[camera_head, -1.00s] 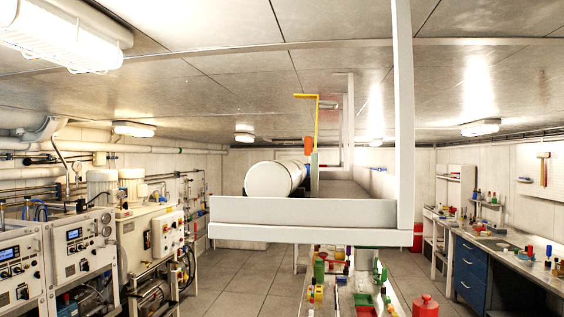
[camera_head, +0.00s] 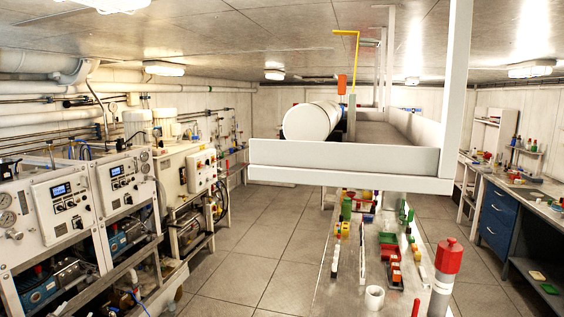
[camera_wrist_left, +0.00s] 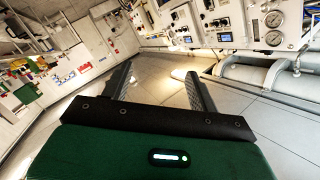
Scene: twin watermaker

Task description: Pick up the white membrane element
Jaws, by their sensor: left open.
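A large white cylinder (camera_head: 310,121), which looks like the white membrane element, lies on a pale raised rack (camera_head: 345,158) in the head view, its round end towards me. The rack's front board stands just below it, and its far end is partly hidden. My left gripper (camera_wrist_left: 160,70) shows in the left wrist view with its two dark fingers apart and nothing between them. It points over the bare floor, away from the cylinder, which I cannot make out in that view. Neither gripper shows in the head view.
Below the rack stands a bench (camera_head: 345,265) with coloured parts, a white cup (camera_head: 374,297) and a red-topped cylinder (camera_head: 447,265). Machine panels (camera_head: 70,200) line the left wall. A workbench with blue drawers (camera_head: 496,215) stands right. The floor (camera_head: 250,240) between is clear.

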